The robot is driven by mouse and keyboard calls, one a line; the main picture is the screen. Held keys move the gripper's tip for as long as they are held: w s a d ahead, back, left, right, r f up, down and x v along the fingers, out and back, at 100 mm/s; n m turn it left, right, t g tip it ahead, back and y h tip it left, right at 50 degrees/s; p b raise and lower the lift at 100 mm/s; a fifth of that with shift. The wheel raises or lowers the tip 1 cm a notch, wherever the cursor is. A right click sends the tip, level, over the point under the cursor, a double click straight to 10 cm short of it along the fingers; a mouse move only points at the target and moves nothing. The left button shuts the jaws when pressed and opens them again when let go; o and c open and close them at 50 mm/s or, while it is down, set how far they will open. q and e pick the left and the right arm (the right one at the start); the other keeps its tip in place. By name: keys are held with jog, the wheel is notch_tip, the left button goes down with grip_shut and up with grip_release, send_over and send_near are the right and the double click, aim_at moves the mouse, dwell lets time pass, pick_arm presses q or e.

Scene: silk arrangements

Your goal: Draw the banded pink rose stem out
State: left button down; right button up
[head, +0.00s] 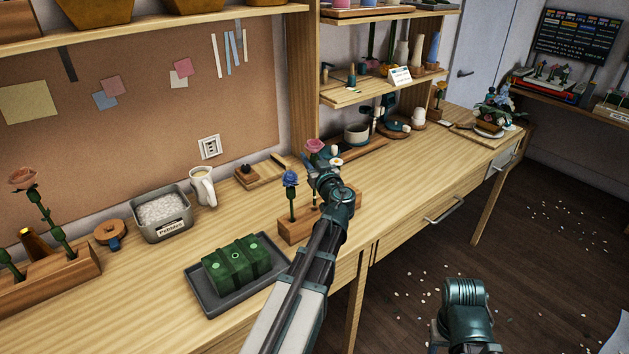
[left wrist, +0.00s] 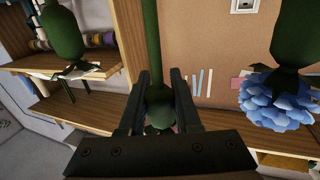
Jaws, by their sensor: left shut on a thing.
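The pink rose (head: 314,145) shows in the head view just above my left gripper (head: 325,172), beyond the end of the arm. In the left wrist view a green stem (left wrist: 151,45) runs between the fingers of this gripper (left wrist: 160,80), which is shut on it. A green swelling (left wrist: 158,108) sits between the fingers. No band can be made out. The wooden stem block (head: 290,232) stands behind my forearm, which hides part of it and the stem's lower end. I cannot tell whether the stem is still in the block. My right gripper is out of view.
A blue flower (head: 291,178) stands close by in the block; it shows in the left wrist view (left wrist: 275,100). A grey tray (head: 205,297) with a green foam block (head: 235,265) lies in front. A pebble bin (head: 165,228) and white mug (head: 203,190) stand behind.

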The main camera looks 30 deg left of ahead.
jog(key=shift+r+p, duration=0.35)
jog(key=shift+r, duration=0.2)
